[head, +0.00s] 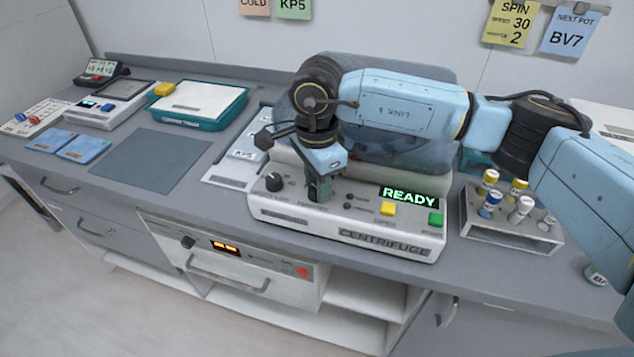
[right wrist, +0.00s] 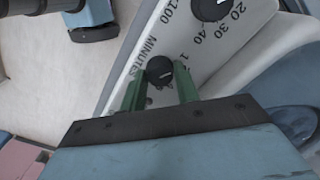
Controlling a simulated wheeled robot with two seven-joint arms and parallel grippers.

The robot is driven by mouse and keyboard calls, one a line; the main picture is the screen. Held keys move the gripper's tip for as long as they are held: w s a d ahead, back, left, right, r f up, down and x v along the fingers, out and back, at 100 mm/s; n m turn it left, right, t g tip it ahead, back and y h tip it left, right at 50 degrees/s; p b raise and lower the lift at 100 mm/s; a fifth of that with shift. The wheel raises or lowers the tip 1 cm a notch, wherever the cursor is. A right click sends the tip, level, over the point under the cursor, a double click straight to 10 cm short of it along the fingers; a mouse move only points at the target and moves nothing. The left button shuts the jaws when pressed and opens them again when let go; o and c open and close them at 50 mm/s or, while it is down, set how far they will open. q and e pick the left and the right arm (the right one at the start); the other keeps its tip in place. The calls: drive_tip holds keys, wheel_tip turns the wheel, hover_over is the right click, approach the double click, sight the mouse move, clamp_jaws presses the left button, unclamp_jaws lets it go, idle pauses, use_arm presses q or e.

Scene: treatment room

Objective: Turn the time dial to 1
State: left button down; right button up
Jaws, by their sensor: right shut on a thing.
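The centrifuge (head: 345,222) stands on the counter with its display reading READY. Its time dial is a small black knob (right wrist: 160,70) beside the printed word MINUTES in the right wrist view. My right gripper (head: 317,190) comes down over the panel from above and its green fingers (right wrist: 160,92) are shut on this knob, one on each side. A short pale mark shows on the knob. Some numbers around it are hidden by the fingers, so the setting cannot be read surely. My left gripper is not in view.
The speed dial (head: 273,182) is just left of my gripper. A yellow button (head: 388,209) and a green button (head: 436,219) are to the right. A tube rack (head: 512,234) stands beside the centrifuge. A yellow wall note (head: 510,24) reads SPIN, 30 and 2.

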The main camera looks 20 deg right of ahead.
drive_tip(key=o, duration=1)
drive_tip(key=shift+c, duration=0.2)
wheel_tip(320, 180, up, 14)
drive_tip(key=shift+f, duration=0.25)
